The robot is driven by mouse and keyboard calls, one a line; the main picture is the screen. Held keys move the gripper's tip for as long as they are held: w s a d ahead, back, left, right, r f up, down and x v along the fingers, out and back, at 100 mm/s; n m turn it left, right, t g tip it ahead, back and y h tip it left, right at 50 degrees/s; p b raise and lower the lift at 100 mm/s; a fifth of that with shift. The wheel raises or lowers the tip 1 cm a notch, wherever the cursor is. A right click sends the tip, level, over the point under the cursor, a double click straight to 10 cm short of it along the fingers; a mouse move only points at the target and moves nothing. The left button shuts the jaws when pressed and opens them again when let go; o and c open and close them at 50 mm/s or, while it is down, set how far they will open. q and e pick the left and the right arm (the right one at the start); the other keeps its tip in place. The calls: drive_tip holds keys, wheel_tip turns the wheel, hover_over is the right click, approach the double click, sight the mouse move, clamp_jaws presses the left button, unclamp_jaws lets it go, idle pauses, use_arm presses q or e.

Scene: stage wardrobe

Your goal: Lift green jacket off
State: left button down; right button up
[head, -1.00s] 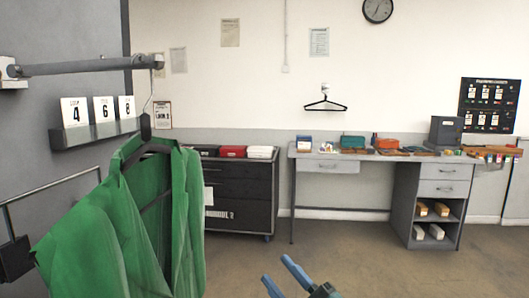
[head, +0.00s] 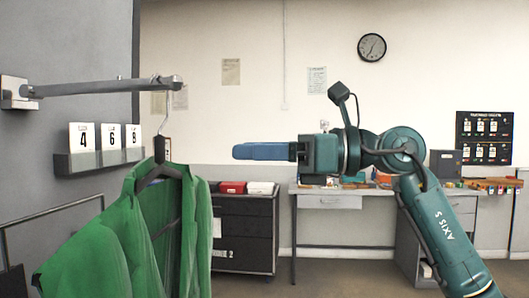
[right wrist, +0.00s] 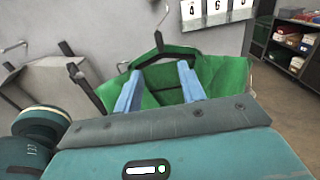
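The green jacket (head: 120,240) hangs open-fronted on a dark hanger (head: 160,172) at the left of the head view. The hanger's wire hook (head: 167,105) goes up to the end of a grey wall rail (head: 100,86). My right gripper (head: 236,151) is level with the hanger's neck, to its right, with its blue fingers pointing left and clear space between. In the right wrist view the jacket (right wrist: 225,78) and hanger (right wrist: 160,50) are ahead, beyond the two fingers (right wrist: 160,70). The fingers are spread and hold nothing. My left gripper is out of view.
A shelf with number cards (head: 95,160) is on the wall behind the jacket. A dark drawer cabinet (head: 243,232) and a grey desk (head: 330,195) stand along the back wall. The right wrist view shows a grey boxy thing (right wrist: 45,90) at the left.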

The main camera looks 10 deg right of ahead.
sight(163, 136)
drive_tip(key=shift+p+x, duration=2)
drive_tip(key=shift+x, duration=5.2)
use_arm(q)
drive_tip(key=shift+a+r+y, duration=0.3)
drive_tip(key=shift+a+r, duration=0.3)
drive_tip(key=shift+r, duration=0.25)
use_arm(e)
drive_tip(key=shift+a, duration=0.1)
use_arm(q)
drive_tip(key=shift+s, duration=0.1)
use_arm(e)
clamp_jaws()
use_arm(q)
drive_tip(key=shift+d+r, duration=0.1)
use_arm(e)
drive_tip(key=shift+r, duration=0.1)
use_arm(q)
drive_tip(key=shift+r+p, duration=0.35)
drive_tip(key=shift+p, duration=0.05)
use_arm(e)
drive_tip(key=shift+r, duration=0.5)
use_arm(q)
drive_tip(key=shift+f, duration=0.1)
